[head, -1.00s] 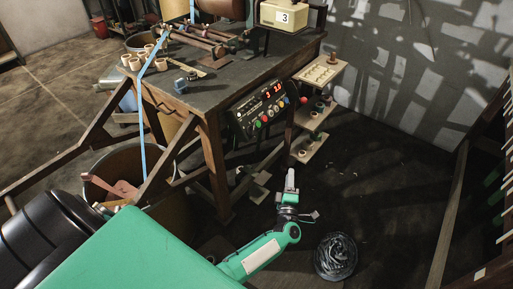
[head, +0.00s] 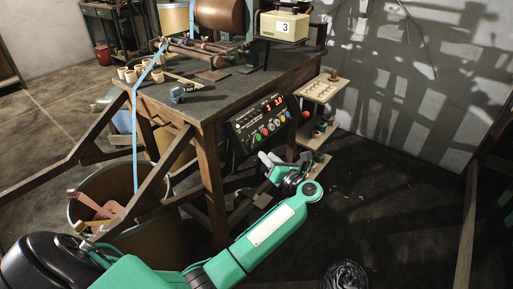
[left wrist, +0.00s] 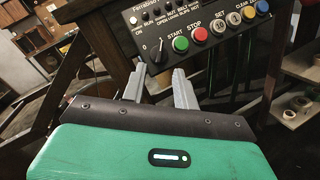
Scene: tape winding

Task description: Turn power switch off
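The control panel (head: 258,122) with a lit red display hangs under the front edge of the work table. In the left wrist view, a black rotary switch (left wrist: 159,54) sits at its lower left, beside "0" and "1" marks. The knob looks turned toward the "1". The green start button (left wrist: 181,44) and red stop button (left wrist: 198,35) are to its right. My left gripper (head: 268,160) is just below the panel. In the left wrist view its fingers (left wrist: 160,82) are apart and empty, their tips below the knob and not visibly touching it.
The work table (head: 190,107) carries a winding machine, cups and a box marked 3. Small shelves (head: 320,88) stand right of the panel. A bin (head: 88,200) is at lower left. Wooden rails slope off the table's left side. The floor at right is mostly clear.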

